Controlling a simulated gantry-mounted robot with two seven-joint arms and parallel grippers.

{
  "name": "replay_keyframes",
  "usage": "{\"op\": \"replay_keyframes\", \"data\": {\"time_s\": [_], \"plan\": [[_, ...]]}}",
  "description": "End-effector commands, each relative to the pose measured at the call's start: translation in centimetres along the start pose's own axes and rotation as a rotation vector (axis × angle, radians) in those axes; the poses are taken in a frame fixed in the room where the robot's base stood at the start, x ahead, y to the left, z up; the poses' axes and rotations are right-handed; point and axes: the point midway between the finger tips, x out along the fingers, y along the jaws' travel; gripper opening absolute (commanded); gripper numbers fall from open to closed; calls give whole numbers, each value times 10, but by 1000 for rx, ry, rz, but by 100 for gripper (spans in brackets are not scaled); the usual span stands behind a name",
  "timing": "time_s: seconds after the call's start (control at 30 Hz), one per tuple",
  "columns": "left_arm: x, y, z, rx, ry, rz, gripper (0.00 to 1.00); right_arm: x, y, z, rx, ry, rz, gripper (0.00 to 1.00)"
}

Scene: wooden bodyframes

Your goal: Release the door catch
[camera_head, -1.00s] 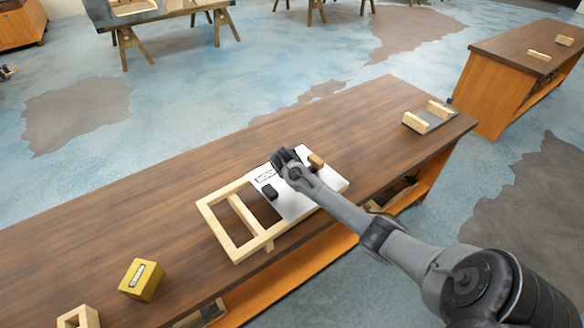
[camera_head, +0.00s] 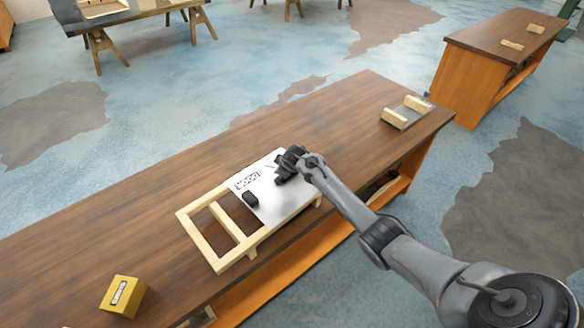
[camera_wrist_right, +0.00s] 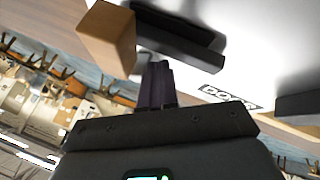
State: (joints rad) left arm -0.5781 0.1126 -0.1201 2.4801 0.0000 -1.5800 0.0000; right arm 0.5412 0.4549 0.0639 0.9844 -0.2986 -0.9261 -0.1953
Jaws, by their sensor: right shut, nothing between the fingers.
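A white door panel (camera_head: 266,204) labelled DOOR lies flat in a pale wooden frame (camera_head: 205,238) on the long bench. A dark block (camera_head: 250,199) sits on the panel near the label. My right gripper (camera_head: 284,176) is at the panel's far right part, with its fingers shut. In the right wrist view the shut fingers (camera_wrist_right: 157,85) are just beside a dark bar (camera_wrist_right: 176,37) with a wooden block (camera_wrist_right: 107,38) at its end; whether they touch cannot be told. In the head view my gripper hides the wooden block. My left gripper is out of view.
A yellow box (camera_head: 122,296) stands on the bench (camera_head: 100,232) at the front left. A grey holder with two wooden blocks (camera_head: 406,112) lies at the bench's right end. The bench is clear behind the frame. Another bench (camera_head: 508,35) stands at the upper right.

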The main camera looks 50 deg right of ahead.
Motion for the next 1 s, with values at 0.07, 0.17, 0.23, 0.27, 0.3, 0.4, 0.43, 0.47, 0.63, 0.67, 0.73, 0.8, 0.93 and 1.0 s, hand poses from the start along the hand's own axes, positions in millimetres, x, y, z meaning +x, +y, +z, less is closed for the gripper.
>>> {"op": "replay_keyframes", "data": {"time_s": [0.07, 0.17, 0.23, 0.27, 0.3, 0.4, 0.43, 0.47, 0.63, 0.67, 0.73, 0.8, 0.93, 1.0], "plan": [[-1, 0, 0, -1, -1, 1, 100, 1, 1, -1, -1, 0, -1, 0], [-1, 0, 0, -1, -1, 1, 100, 1, 2, -1, -2, 0, -1, 0], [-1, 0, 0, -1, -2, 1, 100, 2, 2, -2, -2, 0, -1, 0], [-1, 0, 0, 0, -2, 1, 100, 2, 2, -2, -2, 1, -1, 0], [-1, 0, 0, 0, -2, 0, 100, 2, 2, -2, -3, 1, -1, 0], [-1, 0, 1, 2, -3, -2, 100, 2, 2, -2, -2, 1, -1, 0], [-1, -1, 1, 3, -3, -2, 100, 2, 2, -2, -2, 0, -1, 0], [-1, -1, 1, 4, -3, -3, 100, 2, 2, -2, -2, 0, -1, 0], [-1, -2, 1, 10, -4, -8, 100, 2, 2, -1, -1, 0, 0, 0], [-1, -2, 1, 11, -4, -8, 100, 2, 2, -2, -1, 0, 0, 0], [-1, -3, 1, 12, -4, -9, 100, 0, 2, -2, -1, 0, 0, 0], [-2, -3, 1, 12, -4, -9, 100, -2, 2, -2, -1, 1, -1, 0], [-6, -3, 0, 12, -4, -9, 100, -13, 2, -2, -3, 1, -1, 0], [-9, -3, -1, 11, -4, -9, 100, -22, 3, -3, -3, 3, 0, 0]]}}
